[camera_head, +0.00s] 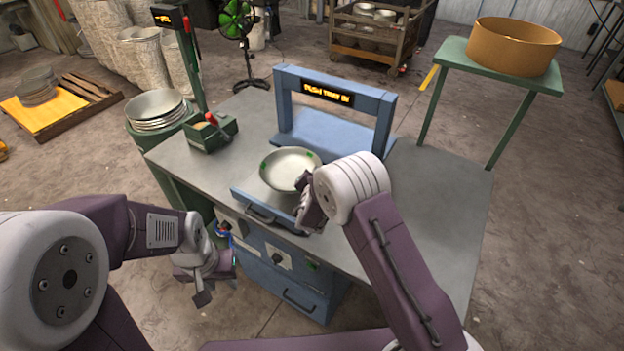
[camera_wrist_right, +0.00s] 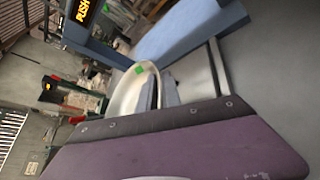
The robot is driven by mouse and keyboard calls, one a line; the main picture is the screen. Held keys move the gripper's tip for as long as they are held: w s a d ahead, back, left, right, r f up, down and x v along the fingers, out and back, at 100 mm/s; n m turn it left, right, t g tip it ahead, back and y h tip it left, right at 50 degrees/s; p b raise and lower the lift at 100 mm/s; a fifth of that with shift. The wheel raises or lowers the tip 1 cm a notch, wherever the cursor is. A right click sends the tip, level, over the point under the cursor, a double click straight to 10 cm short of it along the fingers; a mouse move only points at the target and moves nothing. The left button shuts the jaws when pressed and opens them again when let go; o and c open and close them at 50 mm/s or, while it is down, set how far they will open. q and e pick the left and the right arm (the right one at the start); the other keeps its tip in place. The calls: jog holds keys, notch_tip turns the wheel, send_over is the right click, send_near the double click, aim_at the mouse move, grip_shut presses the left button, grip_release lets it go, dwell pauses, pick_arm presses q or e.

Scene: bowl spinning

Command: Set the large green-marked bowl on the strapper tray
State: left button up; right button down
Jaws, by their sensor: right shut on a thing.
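The large pale bowl with green marks (camera_head: 288,170) is over the pulled-out strapper tray (camera_head: 268,203) at the front of the blue strapper. It looks roughly level; I cannot tell whether its base touches the tray. My right gripper (camera_head: 305,198) is shut on the bowl's right rim, its fingers partly hidden by my wrist. In the right wrist view the bowl (camera_wrist_right: 146,92) shows edge-on with a green mark, partly hidden by my gripper body. My left gripper (camera_head: 217,283) hangs left of the bench front, empty, its fingers apart.
The blue strapper arch (camera_head: 385,120) stands behind the bowl, its display lit with "PUSH TRAY IN". A green box (camera_head: 211,133) sits at the bench's left. Stacked bowls (camera_head: 155,105) stand beyond it. The grey bench top (camera_head: 430,200) is clear on the right.

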jog(key=w, duration=0.1)
jog(key=w+f, duration=0.1)
jog(key=w, duration=0.1)
jog(key=shift+w+a+f, duration=0.15)
jog(key=shift+a+f, duration=0.05)
jog(key=shift+f, duration=0.2)
jog(key=shift+f+p, duration=0.3)
jog(key=shift+f, duration=1.75)
jog(key=shift+f, duration=0.1)
jog(key=c, duration=1.5)
grip_release()
jog(key=shift+c, duration=0.2)
jog(key=shift+s+r, duration=0.25)
jog(key=v, duration=1.1)
jog(key=shift+s+r+b, duration=0.1)
jog(key=shift+s+b, duration=0.25)
